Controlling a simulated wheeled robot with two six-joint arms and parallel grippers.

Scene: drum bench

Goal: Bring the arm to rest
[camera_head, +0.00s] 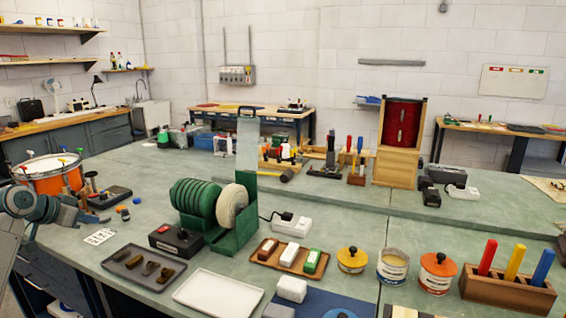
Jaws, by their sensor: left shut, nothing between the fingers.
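My left arm comes in at the left edge, and its gripper (91,188) is shut and empty, small and partly unclear against the dark items behind it. It is in front of and to the right of the orange drum (48,178), above the left part of the grey-green bench (155,215). I cannot tell whether it touches anything. My right gripper is not in view.
A green bench grinder (215,210) with a pale wheel stands mid-bench. In front are a dark tray (130,275), a white tray (210,295) and a wooden tray (268,255). Tins and a wooden block (508,292) stand at right. Small caps lie near my left gripper.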

